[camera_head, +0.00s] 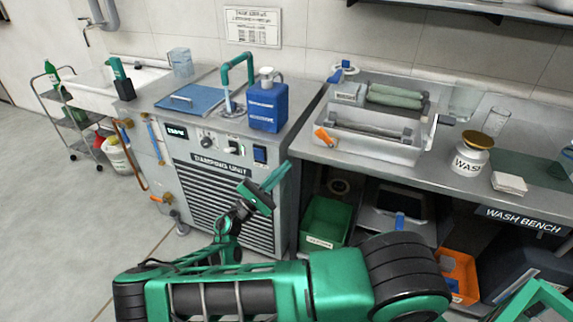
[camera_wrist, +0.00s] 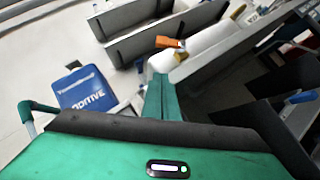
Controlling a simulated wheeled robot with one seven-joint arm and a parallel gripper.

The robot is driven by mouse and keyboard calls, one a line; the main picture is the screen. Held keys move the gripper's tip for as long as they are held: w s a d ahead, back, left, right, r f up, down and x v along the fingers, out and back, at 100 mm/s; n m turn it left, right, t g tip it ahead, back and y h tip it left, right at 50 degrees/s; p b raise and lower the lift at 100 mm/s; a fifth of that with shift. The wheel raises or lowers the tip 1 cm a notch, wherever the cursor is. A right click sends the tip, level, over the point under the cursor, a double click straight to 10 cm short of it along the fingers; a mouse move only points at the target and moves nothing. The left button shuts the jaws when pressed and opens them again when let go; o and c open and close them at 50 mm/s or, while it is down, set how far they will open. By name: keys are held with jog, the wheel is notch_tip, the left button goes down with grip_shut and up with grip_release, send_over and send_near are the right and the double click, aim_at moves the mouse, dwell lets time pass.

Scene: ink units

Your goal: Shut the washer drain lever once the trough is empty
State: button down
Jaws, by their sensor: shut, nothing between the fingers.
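The washer trough (camera_head: 370,145) is a pale grey tray on the wash bench, with a dark bar across it and a green roller (camera_head: 394,96) behind. It also shows in the wrist view (camera_wrist: 150,40). I cannot tell whether liquid stands in it. An orange lever (camera_head: 323,136) is at the trough's front left corner, slanting down to the right; it also shows in the wrist view (camera_wrist: 167,42). My gripper (camera_head: 284,169) is shut and empty, in front of the damping unit, left of and below the lever, apart from it. Its closed fingers (camera_wrist: 163,84) point towards the trough.
A blue additive jug (camera_head: 268,106) and a green tap (camera_head: 238,66) stand on the damping unit, left of the trough. The bench edge and a green bin (camera_head: 324,222) lie below.

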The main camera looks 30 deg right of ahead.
aim_at(300, 152)
jog(key=x, duration=0.8)
jog(key=shift+d, duration=0.1)
jog(key=shift+s+d+r, duration=0.25)
jog(key=shift+s+r, duration=0.05)
jog(key=shift+r, duration=0.15)
jog(key=shift+s+d+r, duration=0.25)
jog(key=shift+s+r, duration=0.1)
jog(key=shift+r, duration=0.1)
jog(key=shift+s+d+r, duration=0.4)
jog(key=shift+r, duration=0.25)
jog(key=shift+a+r+m+g, duration=0.1)
jog(key=shift+a+m+g, duration=0.05)
jog(key=shift+m+g, duration=0.15)
